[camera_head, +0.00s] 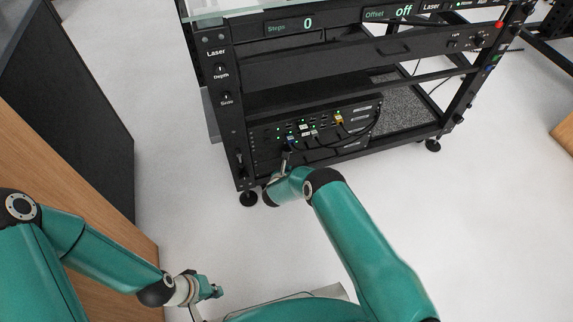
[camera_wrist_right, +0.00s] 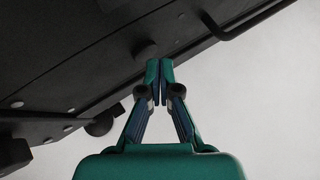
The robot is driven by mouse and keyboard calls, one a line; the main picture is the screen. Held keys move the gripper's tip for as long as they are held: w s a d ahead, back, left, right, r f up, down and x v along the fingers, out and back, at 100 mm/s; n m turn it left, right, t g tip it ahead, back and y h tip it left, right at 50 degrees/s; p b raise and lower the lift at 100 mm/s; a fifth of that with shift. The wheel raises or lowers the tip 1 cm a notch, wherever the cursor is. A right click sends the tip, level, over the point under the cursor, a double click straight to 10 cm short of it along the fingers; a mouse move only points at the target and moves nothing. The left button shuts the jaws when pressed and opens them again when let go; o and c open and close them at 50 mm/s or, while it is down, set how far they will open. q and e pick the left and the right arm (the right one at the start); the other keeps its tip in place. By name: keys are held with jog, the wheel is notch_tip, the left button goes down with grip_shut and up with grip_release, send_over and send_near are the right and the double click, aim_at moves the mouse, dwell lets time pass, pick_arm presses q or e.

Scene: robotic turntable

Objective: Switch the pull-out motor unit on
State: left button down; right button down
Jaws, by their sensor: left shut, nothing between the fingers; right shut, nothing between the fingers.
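The lower shelf of the black rack holds rack units (camera_head: 268,133) with green lights, plugged cables and handles; I cannot tell which is the pull-out motor unit, and no power switch is clear. My right gripper (camera_head: 286,158) is shut and empty at the lower left front of these units. In the right wrist view, its fingertips (camera_wrist_right: 160,70) are closed together just below a dark round knob (camera_wrist_right: 145,50) on a black panel (camera_wrist_right: 75,60); I cannot tell if they touch. My left gripper (camera_head: 212,292) is shut and empty, low over the floor, away from the rack.
The rack frame (camera_head: 228,110) carries Laser knobs on its left post and displays reading "0" and "off" above. A dark bar handle (camera_wrist_right: 250,20) shows in the wrist view. A wood-sided cabinet (camera_head: 60,150) stands at left. The floor (camera_head: 480,220) at right is clear.

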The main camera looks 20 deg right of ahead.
jog(key=shift+w+b, duration=0.4)
jog(key=shift+b, duration=0.25)
dwell(0.4)
jog(key=shift+s, duration=0.15)
jog(key=shift+s+p, duration=0.65)
jog(key=shift+s, duration=0.1)
jog(key=s+p, duration=0.4)
jog(key=s, duration=0.2)
jog(key=shift+d, duration=0.15)
jog(key=shift+s, duration=0.1)
dwell(0.5)
